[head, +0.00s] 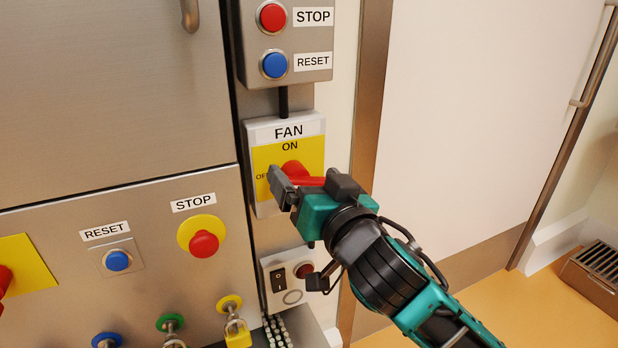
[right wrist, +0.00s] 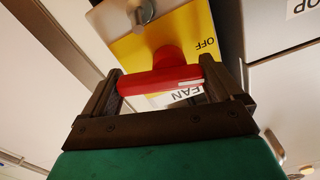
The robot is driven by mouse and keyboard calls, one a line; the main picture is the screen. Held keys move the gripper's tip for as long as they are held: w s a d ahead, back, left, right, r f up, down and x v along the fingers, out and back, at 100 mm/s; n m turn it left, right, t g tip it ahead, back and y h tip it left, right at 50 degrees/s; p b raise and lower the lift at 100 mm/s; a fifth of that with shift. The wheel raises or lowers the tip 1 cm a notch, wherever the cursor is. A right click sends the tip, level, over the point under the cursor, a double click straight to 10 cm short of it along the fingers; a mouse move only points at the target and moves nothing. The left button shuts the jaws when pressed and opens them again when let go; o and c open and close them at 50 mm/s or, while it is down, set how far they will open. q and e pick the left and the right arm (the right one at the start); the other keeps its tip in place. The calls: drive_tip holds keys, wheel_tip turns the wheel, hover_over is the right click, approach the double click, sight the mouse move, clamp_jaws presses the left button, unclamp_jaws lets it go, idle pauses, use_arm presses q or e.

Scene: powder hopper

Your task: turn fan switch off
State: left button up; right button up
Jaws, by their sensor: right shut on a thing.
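The fan switch (head: 266,156) is a grey and yellow box with a FAN label, ON at its top and OFF at its left. Its red knob (head: 293,169) is partly hidden by my right gripper (head: 308,182). In the right wrist view, the red handle (right wrist: 158,83) lies between the two fingers, one at each end, and my right gripper is shut on it. The handle lies roughly sideways, across the panel. A white mark shows on its end at the side of the OFF lettering (right wrist: 205,43). My left gripper is not in view.
Above the switch is a box with a red STOP button (head: 271,17) and a blue RESET button (head: 274,64). Below is a small rocker switch box (head: 292,270). At the left, a steel panel carries a red stop button (head: 204,243) and a yellow padlock (head: 238,334).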

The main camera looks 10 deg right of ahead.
drive_tip(key=n+p, duration=0.2)
drive_tip(key=shift+r+p, duration=0.3)
drive_tip(key=shift+p, duration=0.05)
drive_tip(key=shift+f+n, duration=0.1)
drive_tip(key=shift+n, duration=0.5)
drive_tip(key=o, duration=0.7)
use_arm(q)
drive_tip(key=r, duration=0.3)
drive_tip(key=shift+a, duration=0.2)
drive_tip(key=p, duration=0.1)
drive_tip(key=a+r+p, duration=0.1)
drive_tip(key=p, duration=0.1)
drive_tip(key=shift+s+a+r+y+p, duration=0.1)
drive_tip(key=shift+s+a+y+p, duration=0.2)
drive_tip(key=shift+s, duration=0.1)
use_arm(e)
drive_tip(key=s+d, duration=0.2)
drive_tip(key=s, duration=1)
drive_tip(key=shift+s+d, duration=0.2)
drive_tip(key=shift+s, duration=0.15)
